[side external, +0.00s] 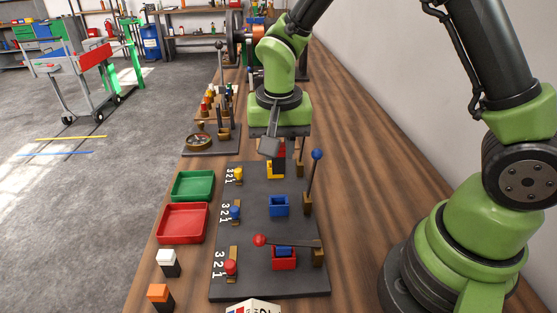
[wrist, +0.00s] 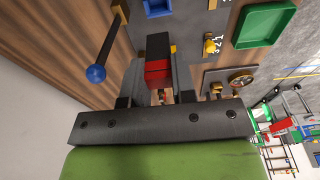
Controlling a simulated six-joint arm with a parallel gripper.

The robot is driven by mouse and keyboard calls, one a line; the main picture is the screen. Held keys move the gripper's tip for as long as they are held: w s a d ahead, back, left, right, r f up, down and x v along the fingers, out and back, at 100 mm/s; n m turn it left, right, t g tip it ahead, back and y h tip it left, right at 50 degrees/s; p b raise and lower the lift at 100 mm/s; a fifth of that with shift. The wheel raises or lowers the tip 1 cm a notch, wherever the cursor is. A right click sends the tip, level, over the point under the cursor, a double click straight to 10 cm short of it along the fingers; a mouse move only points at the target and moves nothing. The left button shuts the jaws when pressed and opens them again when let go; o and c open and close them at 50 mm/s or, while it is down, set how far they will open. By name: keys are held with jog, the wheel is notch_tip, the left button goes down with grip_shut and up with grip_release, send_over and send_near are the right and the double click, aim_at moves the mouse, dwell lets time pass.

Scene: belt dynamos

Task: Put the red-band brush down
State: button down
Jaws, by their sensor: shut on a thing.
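The red-band brush, a black block with a red band (wrist: 158,70), is held in my gripper (wrist: 160,92). In the side external view my gripper (side external: 280,142) points down at the far end of the dark board (side external: 245,278), shut on the brush, whose red part (side external: 282,148) shows only in a sliver. The brush is over or at the yellow holder (side external: 274,171); I cannot tell whether it touches it. A blue holder (side external: 279,207) stands in the middle row. A red holder (side external: 284,262) at the near row has a blue-topped piece (side external: 284,250) in it.
A blue-knobbed lever (side external: 316,155) stands upright; a red-knobbed lever (side external: 261,240) lies across the red holder. Left are a green tray (side external: 193,186), a red tray (side external: 182,223), a white-topped block (side external: 166,257) and an orange-topped block (side external: 157,292). Both trays look empty.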

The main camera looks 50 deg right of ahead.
jog(key=shift+r, duration=0.1)
notch_tip(320, 180, up, 6)
jog(key=d+n+y, duration=0.1)
jog(key=d+n, duration=0.2)
jog(key=n, duration=0.6)
jog(key=f+m, duration=0.1)
jog(key=m, duration=0.1)
jog(key=a+f+m, duration=0.1)
jog(key=f+m, duration=0.1)
jog(key=a+f+m, duration=0.1)
jog(key=m, duration=0.1)
jog(key=shift+a+f+m+h, duration=0.15)
jog(key=shift+f+m+h, duration=0.15)
jog(key=shift+h, duration=0.1)
jog(key=shift+a+f+m, duration=0.35)
jog(key=shift+f+m, duration=0.4)
jog(key=shift+m, duration=0.45)
notch_tip(320, 180, down, 10)
jog(key=shift+r, duration=0.2)
